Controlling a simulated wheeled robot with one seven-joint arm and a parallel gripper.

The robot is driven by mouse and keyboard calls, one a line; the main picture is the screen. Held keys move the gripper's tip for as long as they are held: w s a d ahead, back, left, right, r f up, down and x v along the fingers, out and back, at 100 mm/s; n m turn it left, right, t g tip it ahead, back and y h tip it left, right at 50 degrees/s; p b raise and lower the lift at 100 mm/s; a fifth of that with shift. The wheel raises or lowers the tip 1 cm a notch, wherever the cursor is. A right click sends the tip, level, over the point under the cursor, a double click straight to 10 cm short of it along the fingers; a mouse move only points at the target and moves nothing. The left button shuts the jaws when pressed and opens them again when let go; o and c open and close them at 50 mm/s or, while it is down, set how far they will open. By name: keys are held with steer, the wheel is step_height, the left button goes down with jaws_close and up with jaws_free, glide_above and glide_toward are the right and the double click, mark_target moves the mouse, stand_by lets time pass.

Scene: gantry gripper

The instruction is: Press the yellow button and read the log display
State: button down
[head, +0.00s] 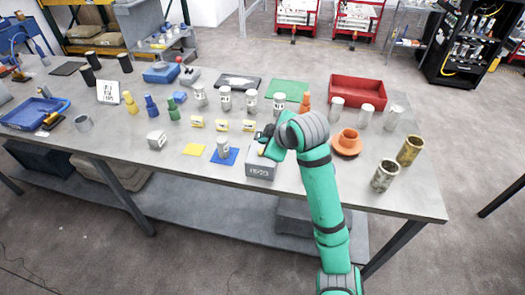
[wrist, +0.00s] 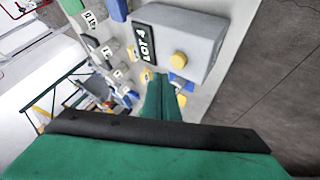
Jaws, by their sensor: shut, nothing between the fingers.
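A grey box (head: 261,169) stands at the front edge of the table, below my gripper in the head view. Its front has a marking too small to read there. In the wrist view the grey box (wrist: 200,28) carries a dark display (wrist: 147,42) that reads "LOT 4". A round yellow button (wrist: 180,59) sticks out from the box beside the display. My gripper (head: 270,146) is shut and empty over the box. Its green fingers (wrist: 162,82) point towards the box in the wrist view, just below the button. I cannot tell whether they touch it.
A blue square (head: 224,156) with a white cylinder lies left of the box. An orange cup (head: 348,141) and brassy cylinders (head: 409,151) stand to the right. Labelled jars (head: 225,98) and a red tray (head: 357,90) are farther back. Bare tabletop lies at the front right.

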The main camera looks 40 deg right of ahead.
steer(key=shift+f, duration=0.75)
steer(key=shift+f, duration=0.1)
stand_by(1.5)
steer(key=shift+f, duration=0.35)
steer(key=shift+f, duration=0.5)
stand_by(1.0)
steer(key=shift+r, duration=0.1)
steer(key=shift+w+a+r, duration=0.1)
steer(key=shift+r, duration=0.45)
steer(key=shift+s+r, duration=0.2)
steer(key=shift+r, duration=0.1)
